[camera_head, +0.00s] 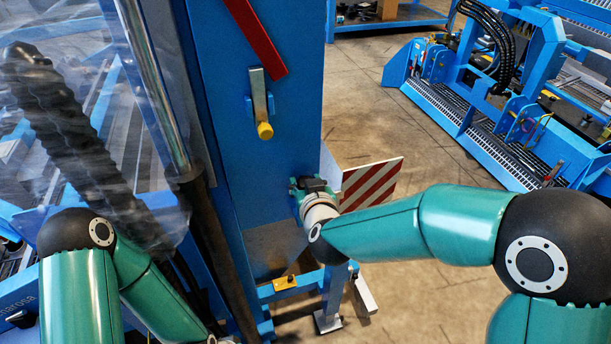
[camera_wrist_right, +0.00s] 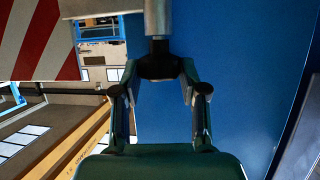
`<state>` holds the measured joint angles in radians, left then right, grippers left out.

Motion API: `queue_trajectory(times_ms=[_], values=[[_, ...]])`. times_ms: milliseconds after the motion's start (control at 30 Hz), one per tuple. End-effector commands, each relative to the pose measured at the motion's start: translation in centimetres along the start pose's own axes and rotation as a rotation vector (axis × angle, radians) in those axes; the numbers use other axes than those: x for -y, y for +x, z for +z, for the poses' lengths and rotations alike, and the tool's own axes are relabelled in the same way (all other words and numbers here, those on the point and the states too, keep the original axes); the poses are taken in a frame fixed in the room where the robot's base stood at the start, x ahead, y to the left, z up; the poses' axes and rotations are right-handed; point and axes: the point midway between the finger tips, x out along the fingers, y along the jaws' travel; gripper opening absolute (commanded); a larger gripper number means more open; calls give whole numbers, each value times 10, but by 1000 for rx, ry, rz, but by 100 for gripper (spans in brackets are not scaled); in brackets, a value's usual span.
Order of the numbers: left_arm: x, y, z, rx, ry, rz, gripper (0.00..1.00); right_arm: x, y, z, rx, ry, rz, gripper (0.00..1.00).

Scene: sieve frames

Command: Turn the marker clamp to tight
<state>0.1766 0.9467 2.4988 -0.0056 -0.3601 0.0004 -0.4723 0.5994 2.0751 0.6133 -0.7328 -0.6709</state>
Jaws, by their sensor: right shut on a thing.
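The red-and-white striped marker board (camera_head: 371,186) stands out from the right side of the blue post (camera_head: 225,140), low down; its stripes also show at the upper left of the right wrist view (camera_wrist_right: 45,40). My right gripper (camera_head: 312,187) is at the post beside the board. In the right wrist view its fingers (camera_wrist_right: 160,78) are shut on a dark clamp knob (camera_wrist_right: 160,62) with a grey metal shaft (camera_wrist_right: 157,18) above it. In the head view the gripper mostly hides the knob. My left arm shows at lower left, but its gripper is out of view.
Higher on the post are a red bar (camera_head: 256,38) and a metal lever with a yellow end (camera_head: 264,130). A clear panel, a dark hose and a metal rod (camera_head: 150,80) crowd the left. A blue machine (camera_head: 490,110) stands behind right, across open floor.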

Motion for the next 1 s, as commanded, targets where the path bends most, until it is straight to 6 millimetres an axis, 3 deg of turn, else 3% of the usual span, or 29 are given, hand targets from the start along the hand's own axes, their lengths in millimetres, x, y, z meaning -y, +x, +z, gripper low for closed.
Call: queue_trajectory(times_ms=[33,300,933,967,1000], values=[[-4,-11,0,0,0,0,0,4,-2,0,13,9,29,8],[-9,-26,0,0,0,0,0,5,-1,3,12,69,172,8],[-11,-30,0,0,0,0,0,4,0,5,13,97,232,8],[-11,-30,0,0,0,0,0,4,0,5,13,97,232,46],[-11,-30,0,0,0,0,0,4,0,5,12,97,232,53]])
